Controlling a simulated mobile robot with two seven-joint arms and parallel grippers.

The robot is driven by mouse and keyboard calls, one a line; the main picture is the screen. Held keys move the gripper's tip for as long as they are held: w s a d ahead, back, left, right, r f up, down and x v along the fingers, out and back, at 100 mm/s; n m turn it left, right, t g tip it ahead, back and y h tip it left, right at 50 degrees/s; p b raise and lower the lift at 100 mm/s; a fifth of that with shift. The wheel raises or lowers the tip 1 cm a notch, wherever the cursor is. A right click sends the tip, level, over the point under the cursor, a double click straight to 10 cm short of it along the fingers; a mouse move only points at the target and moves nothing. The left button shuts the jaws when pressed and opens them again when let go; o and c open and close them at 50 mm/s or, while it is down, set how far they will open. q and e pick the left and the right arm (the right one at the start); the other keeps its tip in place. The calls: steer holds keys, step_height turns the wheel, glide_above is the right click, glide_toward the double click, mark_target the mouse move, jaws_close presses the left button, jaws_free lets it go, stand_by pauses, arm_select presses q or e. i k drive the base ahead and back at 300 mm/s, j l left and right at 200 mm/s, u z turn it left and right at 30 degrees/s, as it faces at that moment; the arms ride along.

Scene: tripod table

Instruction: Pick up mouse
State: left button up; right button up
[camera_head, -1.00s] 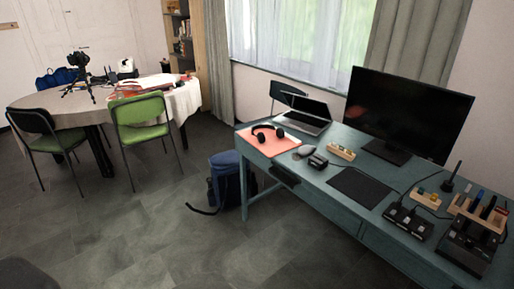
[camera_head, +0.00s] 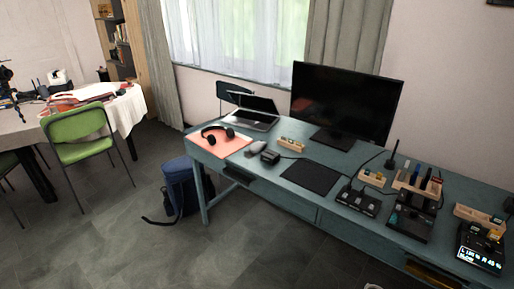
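A small grey rounded object that looks like the mouse (camera_head: 256,147) lies on the teal desk (camera_head: 308,205). It sits at the right edge of an orange-pink mat (camera_head: 208,150), beside a small black device (camera_head: 270,157). It is small in the picture, so its details are hard to tell. Neither of my grippers shows in the head view.
On the desk are headphones (camera_head: 215,133), a laptop (camera_head: 252,113), a monitor (camera_head: 344,103), a black pad (camera_head: 311,176) and several devices at the right. A blue backpack (camera_head: 181,188) stands on the floor by the desk's left leg. Open floor lies in front.

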mark_target(257, 147)
steer(key=z, duration=0.4)
steer(key=i+j+z, duration=0.2)
steer(key=z, duration=0.25)
steer(key=i+j+z, duration=0.1)
steer(key=j+z, duration=0.35)
steer(key=i+j+z, duration=0.2)
steer(key=j, duration=0.25)
steer(key=j+z, duration=0.15)
steer(key=j, duration=0.3)
steer(key=i+j+z, duration=0.15)
steer(key=j, duration=1.75)
steer(key=k, duration=0.05)
